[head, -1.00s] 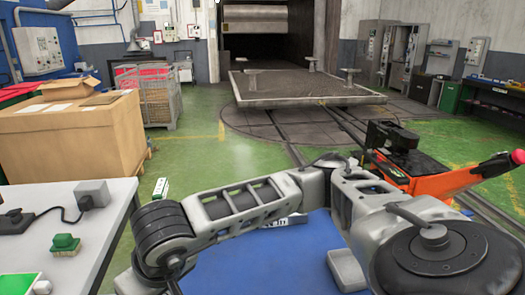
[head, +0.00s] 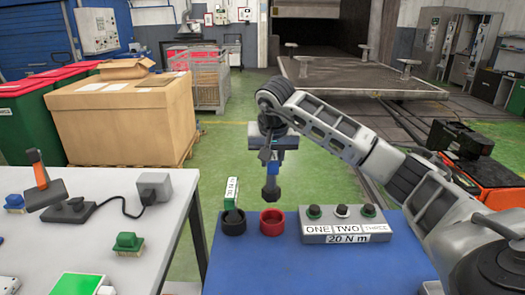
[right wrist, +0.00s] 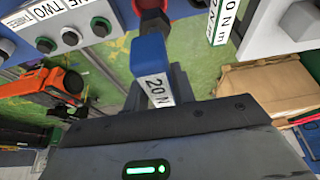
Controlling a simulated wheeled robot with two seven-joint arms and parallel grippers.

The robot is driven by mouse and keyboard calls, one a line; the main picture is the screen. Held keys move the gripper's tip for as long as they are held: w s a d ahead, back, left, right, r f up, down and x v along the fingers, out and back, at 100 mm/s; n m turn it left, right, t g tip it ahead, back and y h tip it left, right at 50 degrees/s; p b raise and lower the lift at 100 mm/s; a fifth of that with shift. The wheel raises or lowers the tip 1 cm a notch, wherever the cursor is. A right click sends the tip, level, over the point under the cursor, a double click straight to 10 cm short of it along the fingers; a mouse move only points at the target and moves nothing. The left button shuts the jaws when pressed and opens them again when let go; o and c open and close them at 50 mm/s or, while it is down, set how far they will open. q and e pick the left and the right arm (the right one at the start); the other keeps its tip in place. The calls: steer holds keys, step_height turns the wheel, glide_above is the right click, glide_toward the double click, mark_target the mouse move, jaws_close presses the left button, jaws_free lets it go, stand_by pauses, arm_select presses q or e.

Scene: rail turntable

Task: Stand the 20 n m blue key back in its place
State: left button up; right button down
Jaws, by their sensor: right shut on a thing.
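The blue key is gripped by my right gripper (head: 272,146). Its blue handle (right wrist: 150,55) with a white "20 N" label shows in the right wrist view. In the head view its dark shaft (head: 271,183) hangs upright, tip down, just above the red round holder (head: 271,228). The red holder also shows at the top edge of the right wrist view (right wrist: 150,4), in line with the key. In the head view the tip looks slightly apart from the holder. My left gripper is not in view.
A green key (head: 232,193) labelled 20 N m stands in a black holder (head: 233,228) close left of the red one. A grey button box (head: 330,239) marked ONE, TWO, THREE is at the right on the blue table (head: 255,270). A white table (head: 160,240) is further left.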

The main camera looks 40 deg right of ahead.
mark_target(273, 189)
steer(key=shift+d+r, duration=0.1)
steer(key=shift+d, duration=0.2)
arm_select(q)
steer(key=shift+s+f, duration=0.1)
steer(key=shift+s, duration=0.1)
arm_select(e)
steer(key=shift+s+r, duration=0.1)
steer(key=shift+a+f+b, duration=0.1)
steer(key=shift+f+b, duration=0.4)
steer(key=shift+f, duration=0.3)
steer(key=shift+f+b, duration=1.15)
steer(key=shift+f, duration=0.95)
arm_select(q)
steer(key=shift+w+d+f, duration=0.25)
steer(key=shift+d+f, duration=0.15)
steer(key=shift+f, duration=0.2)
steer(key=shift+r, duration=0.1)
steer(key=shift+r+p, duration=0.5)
steer(key=shift+p, duration=0.15)
